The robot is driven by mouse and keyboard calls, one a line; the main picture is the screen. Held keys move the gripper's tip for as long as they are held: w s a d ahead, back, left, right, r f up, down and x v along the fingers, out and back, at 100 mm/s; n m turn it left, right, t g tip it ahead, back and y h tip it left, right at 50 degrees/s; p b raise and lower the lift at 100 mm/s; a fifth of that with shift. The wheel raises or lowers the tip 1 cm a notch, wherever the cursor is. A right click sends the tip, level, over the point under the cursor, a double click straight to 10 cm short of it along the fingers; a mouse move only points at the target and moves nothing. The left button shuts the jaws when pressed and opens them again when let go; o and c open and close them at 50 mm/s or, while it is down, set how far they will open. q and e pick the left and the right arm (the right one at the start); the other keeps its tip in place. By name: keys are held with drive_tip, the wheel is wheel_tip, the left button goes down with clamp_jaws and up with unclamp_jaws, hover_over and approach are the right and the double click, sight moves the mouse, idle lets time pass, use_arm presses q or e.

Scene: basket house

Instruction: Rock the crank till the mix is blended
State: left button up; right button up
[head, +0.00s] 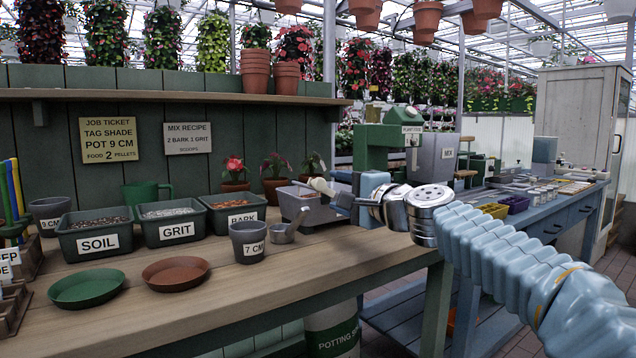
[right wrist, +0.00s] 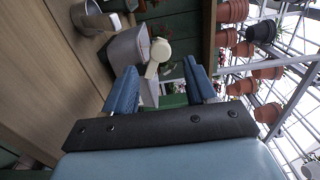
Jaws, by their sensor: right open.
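A grey mixing tub (head: 291,202) stands on the potting bench, and a cream crank knob (head: 321,186) on a short stem shows at its right side. My right gripper (head: 341,201) is to the right of the knob, with its fingers pointing at it. In the right wrist view the open blue fingers (right wrist: 160,80) lie on either side of the crank's stem, with the cream knob (right wrist: 160,48) just past the fingertips. The fingers look apart from it. The grey tub (right wrist: 128,47) is behind the knob there. The tub's contents are hidden. My left gripper is out of view.
Bins of soil (head: 96,238), grit (head: 168,229) and bark (head: 233,216) line the bench. A 7 cm pot (head: 248,245), a metal scoop (head: 284,235), and green (head: 88,287) and terracotta (head: 175,274) saucers stand nearer. A green press (head: 377,142) rises behind my gripper.

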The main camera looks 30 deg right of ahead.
sight(321, 185)
drive_tip(key=w, duration=0.2)
drive_tip(key=w+p, duration=0.1)
drive_tip(key=w, duration=0.4)
drive_tip(key=shift+w+a+p, duration=0.3)
drive_tip(key=shift+w+p, duration=0.1)
clamp_jaws()
